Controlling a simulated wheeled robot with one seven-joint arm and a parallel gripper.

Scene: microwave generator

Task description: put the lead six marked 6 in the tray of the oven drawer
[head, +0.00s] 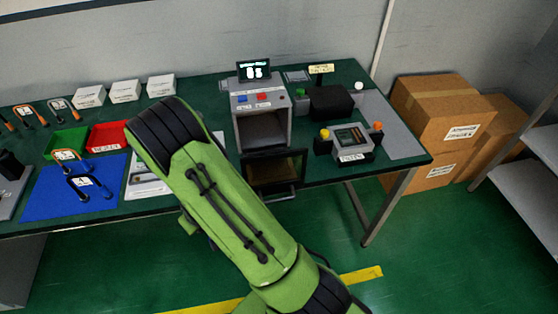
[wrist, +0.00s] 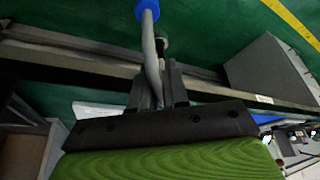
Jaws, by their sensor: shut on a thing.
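In the wrist view, my gripper (wrist: 160,82) is shut on a bent grey lead (wrist: 150,50) with a blue end. A second, dark end shows beside it. No number can be read on this lead, so I cannot tell whether it is marked 6. In the head view, my green arm hides the gripper and the held lead. The grey oven (head: 244,101) stands on the bench right of my arm. Its dark, framed drawer (head: 276,170) is at the lower front and appears open. The inside of its tray cannot be made out.
A blue mat (head: 50,205) holds other leads, one marked 4 (head: 88,188). Green (head: 68,143) and red (head: 108,136) trays and several white boxes stand behind. A meter (head: 348,143) stands right of the oven. Cartons (head: 440,112) stand beyond the bench; floor in front is open.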

